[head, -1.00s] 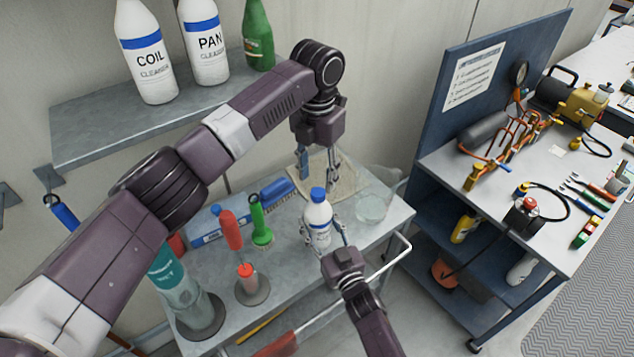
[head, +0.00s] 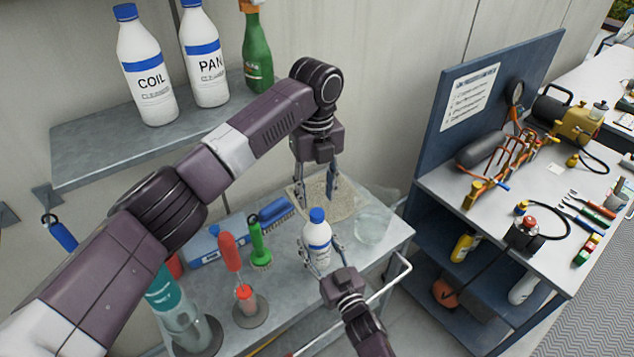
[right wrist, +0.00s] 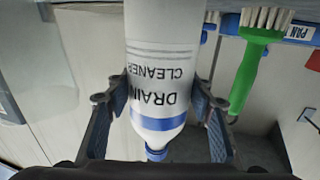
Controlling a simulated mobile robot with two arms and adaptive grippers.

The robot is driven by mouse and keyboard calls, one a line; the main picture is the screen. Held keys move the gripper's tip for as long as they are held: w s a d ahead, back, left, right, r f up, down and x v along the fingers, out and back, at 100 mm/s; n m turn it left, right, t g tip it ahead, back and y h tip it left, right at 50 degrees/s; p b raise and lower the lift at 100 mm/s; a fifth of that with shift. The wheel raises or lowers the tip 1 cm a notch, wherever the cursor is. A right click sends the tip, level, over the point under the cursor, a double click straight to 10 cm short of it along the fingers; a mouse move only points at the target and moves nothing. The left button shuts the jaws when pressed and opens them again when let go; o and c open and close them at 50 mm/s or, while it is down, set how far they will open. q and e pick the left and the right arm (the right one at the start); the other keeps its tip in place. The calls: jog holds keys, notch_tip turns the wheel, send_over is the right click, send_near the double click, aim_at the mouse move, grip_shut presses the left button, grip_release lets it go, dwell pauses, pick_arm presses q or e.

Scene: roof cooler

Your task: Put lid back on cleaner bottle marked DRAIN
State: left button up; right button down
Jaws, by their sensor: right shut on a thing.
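The DRAIN cleaner bottle (head: 317,244) is white with a blue band and stands upright over the cart. Its label shows upside down in the right wrist view (right wrist: 160,90). A blue lid (head: 317,215) sits on its neck; I cannot tell how firmly it is seated. It also shows in the right wrist view (right wrist: 157,154). My right gripper (head: 321,250) is shut on the bottle's body, one finger on each side. My left gripper (head: 315,200) points down with its fingers apart and nothing between them, just above or behind the lid.
The cart top (head: 290,310) holds a green brush (head: 258,240), a blue brush (head: 275,214), a red-handled tool (head: 232,252), a cloth (head: 345,195) and a glass dish (head: 370,228). COIL (head: 147,75) and PAN (head: 206,65) bottles stand on the shelf. A blue workbench (head: 480,140) stands right.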

pick_arm(q)
jog(key=n, duration=0.5)
jog(key=shift+r+n, duration=0.2)
jog(key=shift+n, duration=0.1)
jog(key=n, duration=0.3)
jog(key=shift+r, duration=0.1)
jog(key=n, duration=0.5)
jog(key=shift+r, duration=0.15)
jog(key=n, duration=0.5)
jog(key=shift+r+n, duration=0.2)
jog(key=shift+n, duration=0.1)
jog(key=n, duration=0.5)
jog(key=shift+r, duration=0.15)
jog(key=n, duration=0.5)
jog(key=shift+r, duration=0.2)
jog(key=n, duration=0.5)
jog(key=shift+r, duration=0.15)
jog(key=n, duration=0.4)
jog(key=shift+r+n, duration=0.15)
jog(key=shift+n, duration=0.25)
